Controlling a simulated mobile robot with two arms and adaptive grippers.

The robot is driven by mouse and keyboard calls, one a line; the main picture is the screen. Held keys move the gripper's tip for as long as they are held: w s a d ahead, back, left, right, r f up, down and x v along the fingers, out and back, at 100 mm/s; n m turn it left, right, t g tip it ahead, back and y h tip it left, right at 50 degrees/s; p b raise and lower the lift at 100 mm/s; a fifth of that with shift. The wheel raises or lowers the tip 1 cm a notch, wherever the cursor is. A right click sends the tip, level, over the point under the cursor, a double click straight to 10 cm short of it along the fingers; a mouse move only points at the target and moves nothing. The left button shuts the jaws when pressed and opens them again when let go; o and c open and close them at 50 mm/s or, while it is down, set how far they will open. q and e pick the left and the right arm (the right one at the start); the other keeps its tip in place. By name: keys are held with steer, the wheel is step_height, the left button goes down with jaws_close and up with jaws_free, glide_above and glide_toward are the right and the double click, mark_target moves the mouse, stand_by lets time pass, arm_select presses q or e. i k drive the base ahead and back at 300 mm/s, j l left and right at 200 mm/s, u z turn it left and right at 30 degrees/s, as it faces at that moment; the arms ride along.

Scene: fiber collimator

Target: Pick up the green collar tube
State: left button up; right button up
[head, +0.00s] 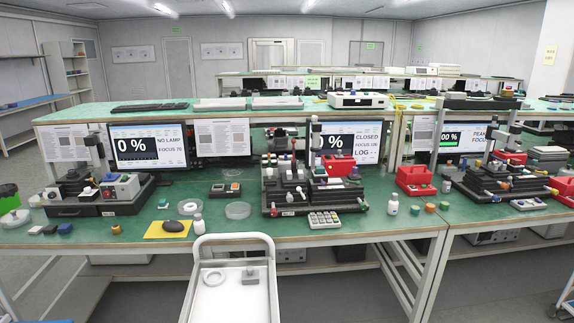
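A white trolley (235,294) stands before the bench, carrying a pale ring (214,277) and a grey block (250,275). Dark stepped instruments (300,186) and a white bottle (393,204) stand on the bench. A red box (414,179) is behind the small cylinders.

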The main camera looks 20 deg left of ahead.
mark_target(270, 161)
steer(key=i+l, duration=0.25)
steer(key=i+l+u, duration=0.15)
steer(key=l, duration=0.3)
steer(key=i+l, duration=0.35)
steer(key=i+l+u, duration=0.15)
steer(key=l, duration=0.3)
steer(key=i+l, duration=0.35)
steer(key=l+u, duration=0.05)
